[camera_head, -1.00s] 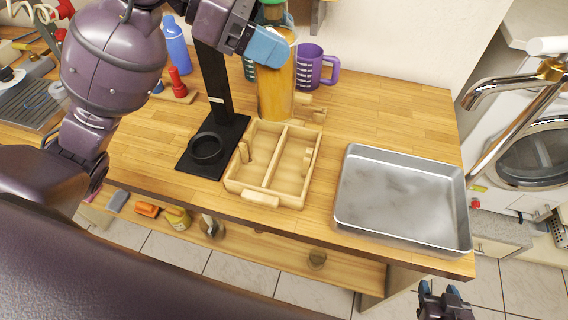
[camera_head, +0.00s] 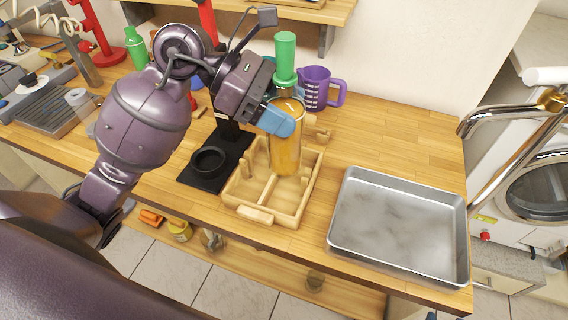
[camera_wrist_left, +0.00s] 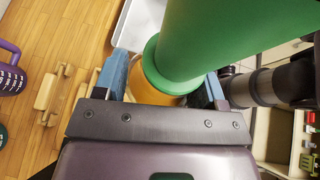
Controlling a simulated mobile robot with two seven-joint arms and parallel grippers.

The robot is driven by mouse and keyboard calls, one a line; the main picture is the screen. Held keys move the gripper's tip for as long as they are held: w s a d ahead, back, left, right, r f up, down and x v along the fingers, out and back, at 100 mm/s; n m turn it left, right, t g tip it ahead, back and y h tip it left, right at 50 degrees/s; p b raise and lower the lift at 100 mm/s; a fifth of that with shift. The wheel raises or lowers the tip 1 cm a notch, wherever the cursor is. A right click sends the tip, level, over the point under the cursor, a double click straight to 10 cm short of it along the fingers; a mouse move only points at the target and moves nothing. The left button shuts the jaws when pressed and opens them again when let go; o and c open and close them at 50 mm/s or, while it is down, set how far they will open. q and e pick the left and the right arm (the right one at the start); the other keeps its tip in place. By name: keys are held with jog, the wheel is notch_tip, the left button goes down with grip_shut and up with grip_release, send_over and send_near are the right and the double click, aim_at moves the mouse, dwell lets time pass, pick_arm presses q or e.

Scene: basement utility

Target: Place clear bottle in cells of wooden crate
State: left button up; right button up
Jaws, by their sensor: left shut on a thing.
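The clear bottle (camera_head: 286,155), with orange contents and a green cap (camera_head: 285,55), is upright in my left gripper (camera_head: 283,118). The blue fingers are shut on its upper body. The wooden crate (camera_head: 238,206) stands on the counter with a divider between its cells. The bottle's lower end shows over the far part of the right-hand cell; I cannot tell whether it touches the floor. In the left wrist view the green cap (camera_wrist_left: 230,40) hides much of the bottle (camera_wrist_left: 150,90) between the fingers. My right gripper is not in view.
A metal tray (camera_head: 395,225) lies right of the crate. A black stand (camera_head: 210,165) is close on its left. A purple measuring jug (camera_head: 318,90) stands behind the bottle. A tap (camera_head: 510,115) is at the right. Counter behind the tray is clear.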

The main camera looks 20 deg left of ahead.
aim_at(285, 165)
pick_arm(q)
notch_tip(285, 165, down, 10)
jog(key=shift+r, duration=0.25)
notch_tip(285, 165, down, 3)
jog(key=shift+f, duration=0.25)
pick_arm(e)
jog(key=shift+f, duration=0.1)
pick_arm(q)
jog(key=shift+f+b, duration=0.15)
jog(key=shift+b, duration=0.15)
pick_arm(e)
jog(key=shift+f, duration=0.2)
pick_arm(q)
jog(key=o, duration=1.7)
jog(key=shift+c, duration=0.2)
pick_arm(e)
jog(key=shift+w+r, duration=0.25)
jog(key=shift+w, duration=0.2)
